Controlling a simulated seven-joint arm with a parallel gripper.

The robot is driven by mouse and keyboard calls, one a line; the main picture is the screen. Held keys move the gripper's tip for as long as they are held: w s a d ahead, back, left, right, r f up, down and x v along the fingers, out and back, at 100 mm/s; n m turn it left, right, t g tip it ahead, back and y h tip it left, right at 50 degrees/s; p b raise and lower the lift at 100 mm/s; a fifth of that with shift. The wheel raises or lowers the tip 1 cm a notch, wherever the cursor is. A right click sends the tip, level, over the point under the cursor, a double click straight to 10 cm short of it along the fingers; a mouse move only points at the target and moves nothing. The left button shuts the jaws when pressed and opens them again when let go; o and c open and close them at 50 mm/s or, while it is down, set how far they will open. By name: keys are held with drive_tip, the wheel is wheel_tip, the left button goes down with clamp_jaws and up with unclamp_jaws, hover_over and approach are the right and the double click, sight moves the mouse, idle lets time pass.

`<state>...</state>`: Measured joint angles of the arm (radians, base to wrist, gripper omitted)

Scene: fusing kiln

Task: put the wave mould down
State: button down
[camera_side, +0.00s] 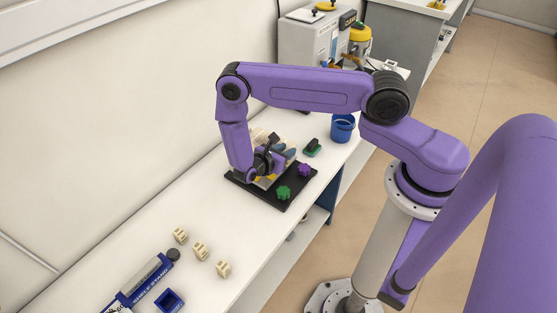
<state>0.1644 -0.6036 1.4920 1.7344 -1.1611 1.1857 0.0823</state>
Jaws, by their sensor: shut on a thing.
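My gripper (263,169) is low over the left part of a black board (282,205) on the white bench. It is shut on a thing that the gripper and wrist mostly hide. A small pale and yellowish patch (266,181) shows just under the fingers. I take this to be the wave mould, but its shape is not clear. I cannot tell whether it touches the board.
A green piece (283,192) and a purple piece (304,170) sit on the board. Behind it are a green and black item (312,147) and a blue bucket (342,128). Several cream blocks (201,251) and a blue tray (169,300) stand nearer the front.

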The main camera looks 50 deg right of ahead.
drive_tip(key=shift+w+d+f, duration=0.15)
drive_tip(key=shift+w+f, duration=0.45)
drive_tip(key=shift+f, duration=0.1)
drive_tip(key=shift+w+d+f, duration=0.1)
drive_tip(key=shift+w+f, duration=0.45)
drive_tip(key=shift+f, duration=0.1)
drive_tip(key=shift+w+f, duration=0.15)
drive_tip(key=shift+f, duration=0.7)
drive_tip(key=shift+w+f, duration=0.1)
drive_tip(key=shift+f, duration=0.7)
drive_tip(key=c, duration=0.8)
unclamp_jaws()
drive_tip(key=shift+c, duration=0.2)
